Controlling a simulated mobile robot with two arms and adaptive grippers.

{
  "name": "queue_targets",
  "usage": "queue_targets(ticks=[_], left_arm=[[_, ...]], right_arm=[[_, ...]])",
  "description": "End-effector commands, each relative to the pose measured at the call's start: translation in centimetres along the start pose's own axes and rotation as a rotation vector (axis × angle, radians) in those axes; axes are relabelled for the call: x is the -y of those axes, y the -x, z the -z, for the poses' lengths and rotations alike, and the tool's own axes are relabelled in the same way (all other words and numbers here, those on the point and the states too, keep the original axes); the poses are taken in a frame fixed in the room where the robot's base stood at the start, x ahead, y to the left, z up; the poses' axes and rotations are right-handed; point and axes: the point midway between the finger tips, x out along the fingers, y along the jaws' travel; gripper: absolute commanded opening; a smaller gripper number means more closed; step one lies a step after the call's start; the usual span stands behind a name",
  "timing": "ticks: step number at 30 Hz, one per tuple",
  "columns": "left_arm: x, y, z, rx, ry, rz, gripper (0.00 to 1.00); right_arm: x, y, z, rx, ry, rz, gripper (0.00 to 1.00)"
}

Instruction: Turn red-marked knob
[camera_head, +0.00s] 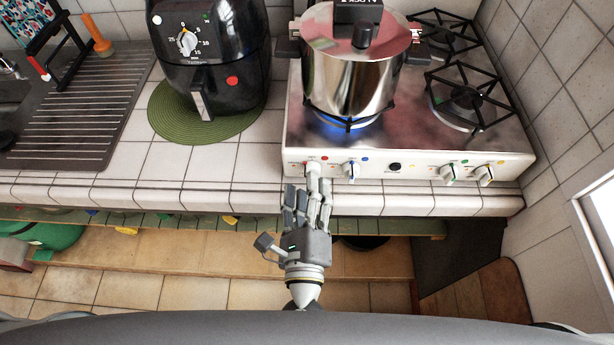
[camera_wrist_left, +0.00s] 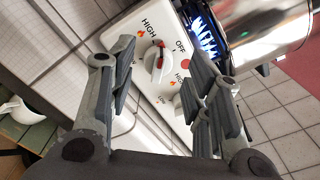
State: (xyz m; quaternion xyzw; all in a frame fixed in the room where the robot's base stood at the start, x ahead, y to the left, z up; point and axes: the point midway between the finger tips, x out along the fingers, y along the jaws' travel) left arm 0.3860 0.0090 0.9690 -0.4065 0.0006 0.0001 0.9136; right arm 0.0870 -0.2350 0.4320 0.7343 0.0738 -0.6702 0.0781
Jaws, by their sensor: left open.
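The red-marked knob (camera_head: 313,168) is white and sits at the left end of the stove's front panel, beside a red dot. My left gripper (camera_head: 304,194) reaches up to the panel from below, its fingers partly covering that knob. In the left wrist view the knob (camera_wrist_left: 155,65) shows between the spread fingers of my left gripper (camera_wrist_left: 160,62), with "HIGH" and "OFF" printed near it and a small red mark at its edge. The fingers are open; I cannot tell whether they touch it. My right gripper is out of view.
The stove (camera_head: 420,160) has a steel pot (camera_head: 350,75) over a lit blue flame. Other knobs, blue-marked (camera_head: 351,170), green-marked (camera_head: 448,174) and yellow-marked (camera_head: 484,174), are to the right. A black air fryer (camera_head: 240,45) stands on a green mat (camera_head: 195,128) at left.

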Motion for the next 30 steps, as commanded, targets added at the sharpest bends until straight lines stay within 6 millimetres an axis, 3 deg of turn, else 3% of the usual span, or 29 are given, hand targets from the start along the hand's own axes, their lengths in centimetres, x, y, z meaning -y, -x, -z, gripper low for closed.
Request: queue_targets(ticks=[6, 12, 30], left_arm=[[-0.1, 4.9, 0.1, -0.005, -0.001, -0.002, 0.46], [-0.1, 7.6, 0.1, -0.002, -0.001, -0.001, 0.46], [0.0, 8.4, 0.0, 0.000, 0.000, 0.000, 0.46]], right_arm=[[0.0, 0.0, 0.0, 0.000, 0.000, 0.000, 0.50], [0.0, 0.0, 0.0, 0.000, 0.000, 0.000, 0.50], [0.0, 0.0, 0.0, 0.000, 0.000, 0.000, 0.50]])
